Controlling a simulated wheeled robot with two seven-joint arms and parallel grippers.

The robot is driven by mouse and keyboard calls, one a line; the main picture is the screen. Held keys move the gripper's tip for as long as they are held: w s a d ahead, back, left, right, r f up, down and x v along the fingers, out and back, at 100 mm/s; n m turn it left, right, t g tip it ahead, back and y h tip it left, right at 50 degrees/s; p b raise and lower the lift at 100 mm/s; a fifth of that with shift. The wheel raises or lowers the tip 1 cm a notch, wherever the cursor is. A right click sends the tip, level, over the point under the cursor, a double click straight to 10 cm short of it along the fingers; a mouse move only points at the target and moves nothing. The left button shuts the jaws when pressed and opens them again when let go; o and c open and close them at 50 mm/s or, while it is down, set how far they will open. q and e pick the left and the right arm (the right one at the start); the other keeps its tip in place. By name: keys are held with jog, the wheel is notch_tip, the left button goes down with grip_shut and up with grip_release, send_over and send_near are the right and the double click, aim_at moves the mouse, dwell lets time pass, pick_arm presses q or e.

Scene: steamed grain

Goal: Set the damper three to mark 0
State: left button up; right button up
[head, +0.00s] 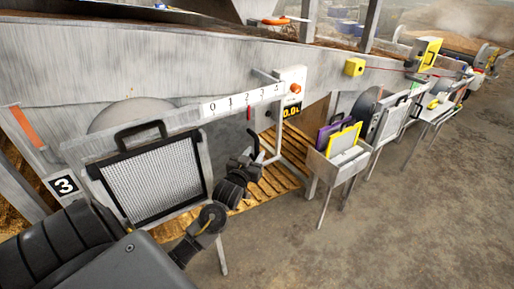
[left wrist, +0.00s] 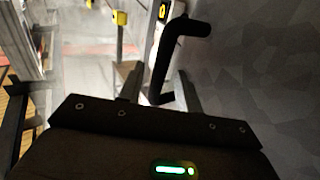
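The plate numbered 3 (head: 64,185) is at the left of the head view. A white scale strip (head: 240,102) with marks 0 to 4 runs along the top rail. A small dark red piece (head: 249,113) hangs just below the strip near mark 2; I cannot tell whether it is the damper's pointer. My left gripper (head: 243,162) is below the strip, close to a black bent handle (head: 254,142). In the left wrist view the handle (left wrist: 182,32) reaches down between the two spread fingers (left wrist: 158,84), with gaps visible. Whether they touch it is unclear. My right gripper is not in view.
A mesh panel with a black handle (head: 155,180) stands left of the gripper. A bin with purple and yellow boards (head: 340,160) stands to the right, and the floor (head: 400,220) beyond is clear.

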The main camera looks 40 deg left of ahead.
pick_arm(q)
jog(key=shift+x, duration=1.35)
jog(key=shift+c, duration=0.2)
grip_shut()
